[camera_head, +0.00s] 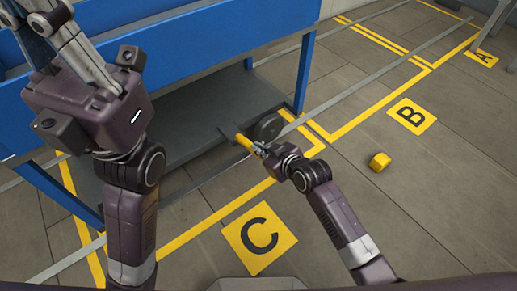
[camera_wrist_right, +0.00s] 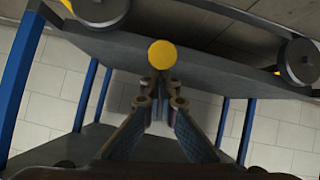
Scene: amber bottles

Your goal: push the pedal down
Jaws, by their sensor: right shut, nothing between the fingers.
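The pedal is a short yellow bar (camera_head: 243,142) that sticks out at the lower edge of the blue-framed cart, beside a dark wheel. Its round yellow end also shows in the right wrist view (camera_wrist_right: 161,53), just beyond my fingertips. My right gripper (camera_head: 260,149) is shut and empty at the pedal's outer end. It also shows in the right wrist view (camera_wrist_right: 160,84); I cannot tell whether it touches the pedal. My left gripper (camera_head: 42,20) is raised at the upper left in front of the cart; its fingertips are cut off by the frame, so its opening is unclear.
The cart has a blue side panel (camera_head: 190,50), blue legs and a low grey shelf (camera_head: 200,115). Dark wheels (camera_head: 268,127) sit at its base. Floor marks C (camera_head: 235,237) and B (camera_head: 428,119) lie on open floor.

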